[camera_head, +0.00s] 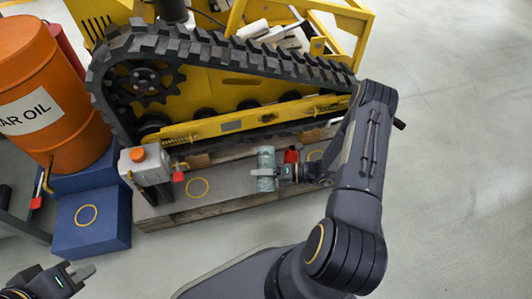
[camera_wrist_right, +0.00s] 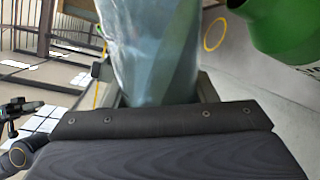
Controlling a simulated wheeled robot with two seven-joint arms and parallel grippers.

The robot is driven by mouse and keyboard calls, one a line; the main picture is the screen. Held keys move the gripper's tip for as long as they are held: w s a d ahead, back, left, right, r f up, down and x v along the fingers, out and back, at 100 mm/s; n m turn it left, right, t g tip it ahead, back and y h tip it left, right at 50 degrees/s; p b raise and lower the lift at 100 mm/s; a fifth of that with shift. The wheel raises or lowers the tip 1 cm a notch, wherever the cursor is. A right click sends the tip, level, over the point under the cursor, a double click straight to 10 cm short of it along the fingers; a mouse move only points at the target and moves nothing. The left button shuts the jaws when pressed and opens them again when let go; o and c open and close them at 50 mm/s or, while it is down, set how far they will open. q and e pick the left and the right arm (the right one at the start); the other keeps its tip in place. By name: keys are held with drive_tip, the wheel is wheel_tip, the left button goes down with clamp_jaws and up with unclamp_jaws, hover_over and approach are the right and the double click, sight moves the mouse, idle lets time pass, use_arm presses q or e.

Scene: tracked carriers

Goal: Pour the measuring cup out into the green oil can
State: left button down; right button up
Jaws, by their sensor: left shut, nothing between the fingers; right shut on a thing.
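The measuring cup (camera_head: 266,160) is a clear, bluish-green cylinder, and it stands about upright in the head view. My right gripper (camera_head: 268,172) is shut on it from the right. In the right wrist view the cup (camera_wrist_right: 150,50) fills the upper middle, between the fingers; what it holds cannot be made out. The green oil can (camera_wrist_right: 285,28) shows only in part at the top right of the right wrist view, apart from the cup. I cannot make it out in the head view. My left gripper (camera_head: 78,276) is shut and empty at the lower left.
A wooden pallet with a grey top (camera_head: 222,194) lies beside a black-tracked yellow carrier (camera_head: 220,66). A grey box with an orange cap (camera_head: 145,163) stands on its left end. A red object (camera_head: 291,156) is behind my right gripper. An orange drum (camera_head: 45,95) and blue steps (camera_head: 92,236) are left.

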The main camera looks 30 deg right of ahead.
drive_tip(key=shift+r+m+p, duration=1.3)
drive_tip(key=shift+r+m, duration=0.05)
drive_tip(key=shift+m, duration=0.15)
idle(6.5)
